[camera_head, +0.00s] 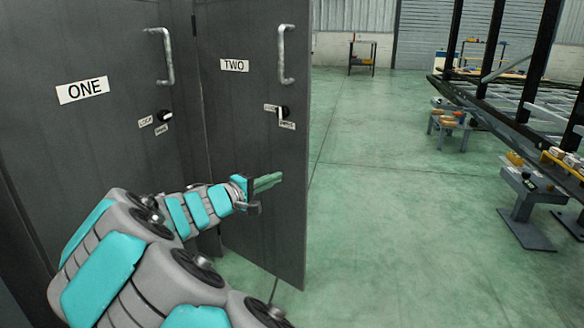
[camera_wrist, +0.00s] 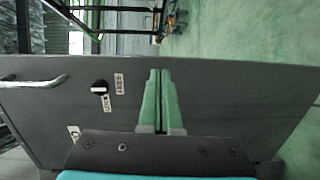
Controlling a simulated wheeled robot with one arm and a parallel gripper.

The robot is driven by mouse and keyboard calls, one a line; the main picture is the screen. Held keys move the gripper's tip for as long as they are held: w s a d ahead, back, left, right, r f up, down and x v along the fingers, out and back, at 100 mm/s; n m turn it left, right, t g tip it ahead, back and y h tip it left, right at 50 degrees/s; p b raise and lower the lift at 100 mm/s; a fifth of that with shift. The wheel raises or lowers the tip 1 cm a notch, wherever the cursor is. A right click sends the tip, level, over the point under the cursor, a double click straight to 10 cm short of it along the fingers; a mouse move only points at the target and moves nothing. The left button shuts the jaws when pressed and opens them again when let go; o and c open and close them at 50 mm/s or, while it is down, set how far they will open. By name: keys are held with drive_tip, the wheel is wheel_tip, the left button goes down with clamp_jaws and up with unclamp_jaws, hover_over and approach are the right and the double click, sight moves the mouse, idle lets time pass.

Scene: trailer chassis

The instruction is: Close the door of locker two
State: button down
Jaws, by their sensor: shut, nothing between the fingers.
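The grey door of locker two (camera_head: 245,130), labelled TWO, stands ajar, swung out from the cabinet with a dark gap along its left side. It has a metal handle (camera_head: 287,55) near its top right and a black knob (camera_head: 283,112) below. My gripper (camera_head: 268,181) is in front of the door's lower half, its green fingers together and empty, pointing right. In the wrist view my gripper (camera_wrist: 158,85) lies over the door face (camera_wrist: 220,100), with the knob (camera_wrist: 99,88) and handle (camera_wrist: 35,82) to its left. I cannot tell whether the fingertips touch the door.
The door of locker one (camera_head: 90,130), labelled ONE, is at the left with its own handle. Open green floor (camera_head: 370,200) lies right of door two. The trailer chassis (camera_head: 510,95) and several small stands are farther right. A small table (camera_head: 362,55) stands at the back.

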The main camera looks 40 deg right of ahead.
drive_tip(key=w+a+n+t, duration=0.1)
drive_tip(key=w, duration=0.2)
approach(299, 157)
drive_tip(key=shift+h, duration=0.3)
drive_tip(key=x, duration=0.6)
drive_tip(key=shift+w+d+f, duration=0.1)
drive_tip(key=shift+d+f, duration=0.15)
drive_tip(key=shift+d, duration=0.1)
drive_tip(key=shift+d, duration=0.1)
